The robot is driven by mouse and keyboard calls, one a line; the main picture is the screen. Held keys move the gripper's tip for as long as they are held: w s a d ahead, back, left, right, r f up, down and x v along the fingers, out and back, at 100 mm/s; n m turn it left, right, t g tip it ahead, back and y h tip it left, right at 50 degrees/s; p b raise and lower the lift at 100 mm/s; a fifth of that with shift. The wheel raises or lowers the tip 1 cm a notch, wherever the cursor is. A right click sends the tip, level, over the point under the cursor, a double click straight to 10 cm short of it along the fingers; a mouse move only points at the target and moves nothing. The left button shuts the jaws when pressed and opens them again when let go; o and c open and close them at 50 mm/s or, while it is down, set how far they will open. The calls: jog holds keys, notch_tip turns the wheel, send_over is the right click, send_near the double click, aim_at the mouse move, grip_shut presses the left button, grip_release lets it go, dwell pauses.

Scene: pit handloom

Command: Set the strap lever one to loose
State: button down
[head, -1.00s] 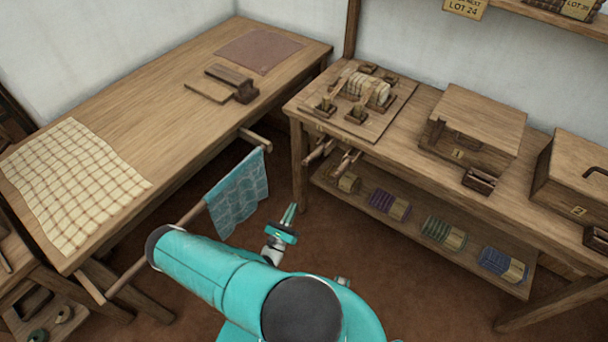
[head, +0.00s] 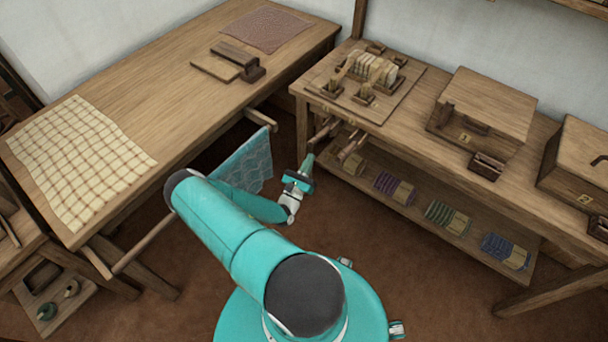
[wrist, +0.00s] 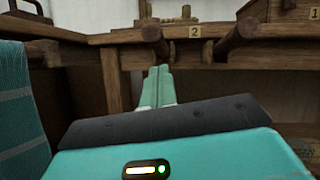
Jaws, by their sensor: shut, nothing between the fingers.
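Two wooden levers stick out from the front edge of the right-hand table: a left lever (head: 326,130) and a right lever (head: 351,146). In the wrist view the left lever (wrist: 154,36) is straight ahead and the right lever (wrist: 236,36) is to its right. A tag "2" (wrist: 195,31) sits between them. I see no tag that clearly marks lever one. My gripper (head: 309,160) is shut and empty, in front of and below the left lever. In the wrist view its fingertips (wrist: 158,70) appear just under that lever, with no clear contact.
A teal cloth (head: 243,165) hangs from a rail close to my gripper's left. A shelf (head: 420,222) with several yarn bundles lies below the table. Box "1" (head: 490,100) and box "2" (head: 580,170) stand on the table top. The floor between the tables is open.

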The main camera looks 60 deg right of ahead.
jog(key=shift+w+d+r, duration=0.1)
jog(key=shift+d+r, duration=0.15)
jog(key=shift+r, duration=0.35)
jog(key=shift+w+d+r, duration=0.1)
jog(key=shift+d+r, duration=0.1)
jog(key=shift+r, duration=0.35)
jog(key=shift+r, duration=0.1)
